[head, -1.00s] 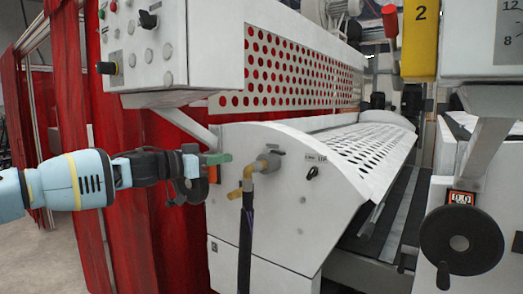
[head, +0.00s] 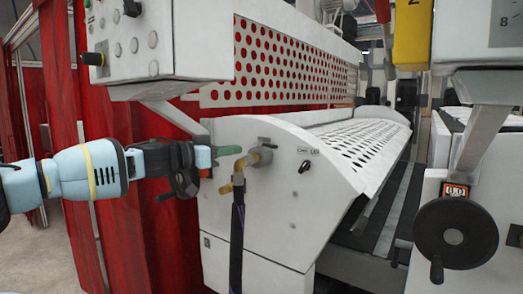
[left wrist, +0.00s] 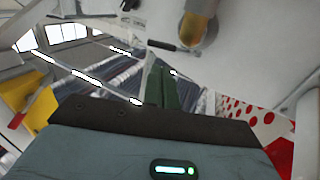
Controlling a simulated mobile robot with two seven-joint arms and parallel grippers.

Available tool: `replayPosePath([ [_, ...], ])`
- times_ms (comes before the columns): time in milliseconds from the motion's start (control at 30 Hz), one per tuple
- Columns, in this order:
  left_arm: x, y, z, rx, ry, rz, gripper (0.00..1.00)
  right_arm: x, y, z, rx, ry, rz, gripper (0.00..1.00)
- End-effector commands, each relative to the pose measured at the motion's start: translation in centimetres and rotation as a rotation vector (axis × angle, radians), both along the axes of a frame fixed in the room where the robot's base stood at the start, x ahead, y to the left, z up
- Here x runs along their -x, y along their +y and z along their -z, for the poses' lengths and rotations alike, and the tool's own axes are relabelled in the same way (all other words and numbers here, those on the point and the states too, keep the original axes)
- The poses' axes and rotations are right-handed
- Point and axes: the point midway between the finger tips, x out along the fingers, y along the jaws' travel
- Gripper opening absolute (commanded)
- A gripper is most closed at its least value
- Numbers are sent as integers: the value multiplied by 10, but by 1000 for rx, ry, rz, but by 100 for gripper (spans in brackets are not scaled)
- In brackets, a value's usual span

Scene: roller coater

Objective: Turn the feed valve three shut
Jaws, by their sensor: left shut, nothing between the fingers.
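The feed valve (head: 262,155) is a grey body with a brass elbow on the white end panel of the coater. A dark hose hangs from the elbow. A short dark handle shows at the top of the valve. In the left wrist view the brass part (left wrist: 200,28) is near the top, with a dark bar-like handle (left wrist: 174,46) beside it. My left gripper (head: 231,151) points right at the valve, just left of it. Its green fingers (left wrist: 161,84) are together with nothing between them. They look apart from the handle. My right gripper is not seen.
A control box (head: 130,40) with knobs overhangs my left arm. Red curtains (head: 110,130) hang behind it. A black handwheel (head: 455,240) stands at the right. A small black knob (head: 305,166) sits right of the valve.

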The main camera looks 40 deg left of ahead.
Motion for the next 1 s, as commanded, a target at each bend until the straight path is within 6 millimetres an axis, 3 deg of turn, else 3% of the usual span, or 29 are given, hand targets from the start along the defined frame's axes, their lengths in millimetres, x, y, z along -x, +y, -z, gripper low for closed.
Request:
replayPosePath([
  [33,-10,-1,9,-3,14,-2,0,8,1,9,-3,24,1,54],
  [500,-59,-15,7,-4,9,-2,0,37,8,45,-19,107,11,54],
  [733,-77,-21,4,-2,5,-1,0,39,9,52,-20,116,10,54],
  [1000,-83,-23,0,0,0,-1,0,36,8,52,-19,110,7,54],
])
